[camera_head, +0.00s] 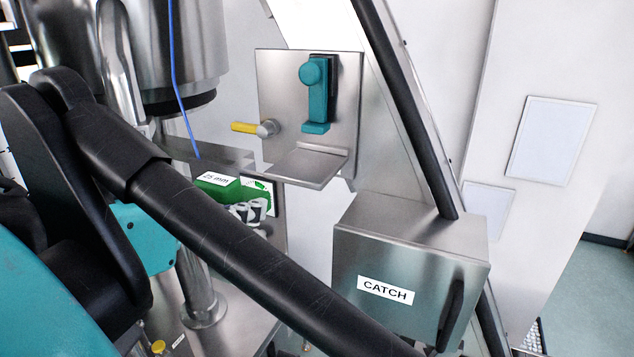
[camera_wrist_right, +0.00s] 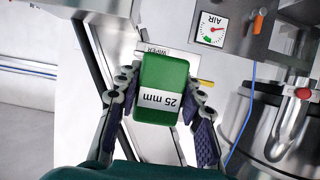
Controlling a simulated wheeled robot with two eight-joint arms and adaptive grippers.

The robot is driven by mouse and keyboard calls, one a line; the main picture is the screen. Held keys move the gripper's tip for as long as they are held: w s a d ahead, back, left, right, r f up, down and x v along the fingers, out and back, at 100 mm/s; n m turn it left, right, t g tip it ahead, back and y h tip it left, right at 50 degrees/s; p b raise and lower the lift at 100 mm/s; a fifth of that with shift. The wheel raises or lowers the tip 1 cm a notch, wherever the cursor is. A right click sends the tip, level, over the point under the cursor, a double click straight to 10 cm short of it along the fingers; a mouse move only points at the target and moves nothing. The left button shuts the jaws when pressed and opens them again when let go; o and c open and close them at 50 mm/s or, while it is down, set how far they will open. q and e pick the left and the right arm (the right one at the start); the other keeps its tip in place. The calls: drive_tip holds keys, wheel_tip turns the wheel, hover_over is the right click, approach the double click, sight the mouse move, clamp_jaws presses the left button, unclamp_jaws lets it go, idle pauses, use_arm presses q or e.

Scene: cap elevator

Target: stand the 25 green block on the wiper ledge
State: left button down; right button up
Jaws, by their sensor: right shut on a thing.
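The green block (camera_head: 211,190), with a white "25 mm" label, is held in my right gripper (camera_head: 245,212). In the right wrist view the block (camera_wrist_right: 165,78) sits between the two fingers of the gripper (camera_wrist_right: 163,120), label facing the camera. The wiper ledge (camera_head: 308,166) is a bare steel shelf under a teal fitting (camera_head: 318,95) on a steel plate. In the head view the block is left of the ledge and apart from it. In the right wrist view a "WIPER" label (camera_wrist_right: 154,52) shows partly behind the block. My left gripper is not in view.
A yellow-handled lever (camera_head: 252,128) sticks out left of the plate, near the ledge. A steel "CATCH" box (camera_head: 402,262) stands below right. A blue cable (camera_head: 176,75) hangs at left. An air gauge (camera_wrist_right: 212,29) and a red knob (camera_wrist_right: 303,93) show in the right wrist view.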

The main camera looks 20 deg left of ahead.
sight(255, 189)
drive_tip(key=shift+w+d, duration=0.15)
drive_tip(key=shift+w, duration=0.85)
drive_tip(key=shift+w+r, duration=0.1)
drive_tip(key=shift+w, duration=0.65)
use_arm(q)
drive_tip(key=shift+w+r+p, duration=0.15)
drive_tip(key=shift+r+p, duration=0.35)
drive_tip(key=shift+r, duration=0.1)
use_arm(e)
drive_tip(key=w, duration=0.3)
drive_tip(key=shift+w+d, duration=0.15)
drive_tip(key=shift+w, duration=0.1)
drive_tip(key=shift+w, duration=0.1)
use_arm(q)
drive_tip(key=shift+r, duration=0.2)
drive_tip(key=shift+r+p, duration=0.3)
drive_tip(key=shift+p, duration=0.15)
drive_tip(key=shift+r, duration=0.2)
use_arm(e)
drive_tip(key=shift+w+d, duration=0.2)
drive_tip(key=shift+w, duration=2.35)
